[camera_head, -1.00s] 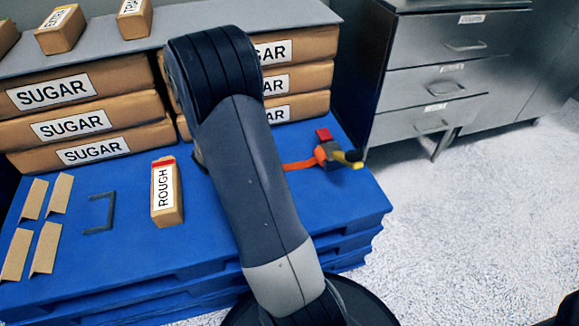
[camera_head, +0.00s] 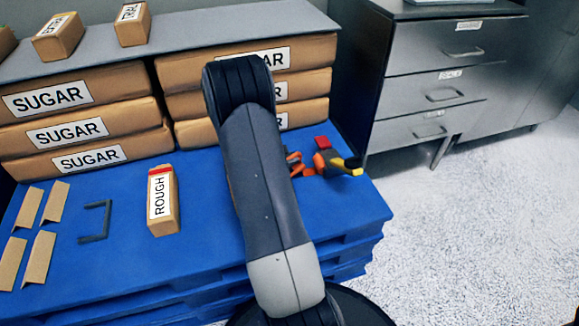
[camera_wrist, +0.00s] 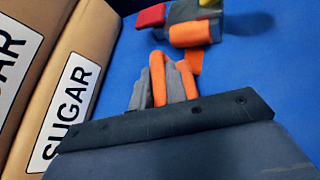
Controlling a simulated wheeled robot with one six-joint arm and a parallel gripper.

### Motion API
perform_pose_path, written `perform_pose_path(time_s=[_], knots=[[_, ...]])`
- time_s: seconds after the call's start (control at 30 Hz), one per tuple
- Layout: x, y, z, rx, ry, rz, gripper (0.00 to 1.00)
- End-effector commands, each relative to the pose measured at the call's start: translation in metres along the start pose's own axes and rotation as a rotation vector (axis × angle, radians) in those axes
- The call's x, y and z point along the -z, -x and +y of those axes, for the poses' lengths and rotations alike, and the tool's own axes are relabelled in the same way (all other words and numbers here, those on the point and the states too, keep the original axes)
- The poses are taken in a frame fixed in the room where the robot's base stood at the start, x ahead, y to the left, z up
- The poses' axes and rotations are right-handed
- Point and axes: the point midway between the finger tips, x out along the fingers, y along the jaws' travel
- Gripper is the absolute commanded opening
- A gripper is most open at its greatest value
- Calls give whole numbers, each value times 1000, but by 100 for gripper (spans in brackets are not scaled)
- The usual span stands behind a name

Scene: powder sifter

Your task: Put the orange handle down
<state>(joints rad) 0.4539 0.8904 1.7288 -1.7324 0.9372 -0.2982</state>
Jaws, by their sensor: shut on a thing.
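The orange handle (camera_wrist: 157,72) stands between the two grey fingers of my gripper (camera_wrist: 162,88) in the wrist view, and the gripper is shut on it. Just beyond the fingertips is a tool with an orange grip (camera_wrist: 190,34), a grey body, a red part (camera_wrist: 151,16) and a yellow end. An orange piece hangs below that grip; whether it joins the held handle I cannot tell. In the head view, the tool's red part (camera_head: 322,142) and yellow end (camera_head: 353,164) show on the blue pallet, with orange (camera_head: 294,163) beside my arm. My arm hides most of the gripper there.
Stacked sugar bags (camera_head: 85,105) fill the back of the blue pallet (camera_head: 110,275); one stands close left of my gripper in the wrist view (camera_wrist: 75,85). A ROUGH box (camera_head: 163,205), a dark bracket (camera_head: 97,222) and several tan pieces lie left. Metal drawers (camera_head: 440,90) stand right.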

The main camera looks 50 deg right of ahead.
Motion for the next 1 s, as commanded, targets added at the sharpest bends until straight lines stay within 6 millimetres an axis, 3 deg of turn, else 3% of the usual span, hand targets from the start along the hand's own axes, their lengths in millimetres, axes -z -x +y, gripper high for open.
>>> perform_pose_path(time_s=[0.1, 0.5, 0.53, 0.77, 1.0], knots=[[18, -10, -6, 1, 2, 0, 0], [23, -12, -6, 0, 0, -1, 0], [23, -12, -7, 0, 0, 0, 15], [22, -11, -6, 0, 0, 0, 34], [21, -11, -6, 0, 0, 0, 36]])
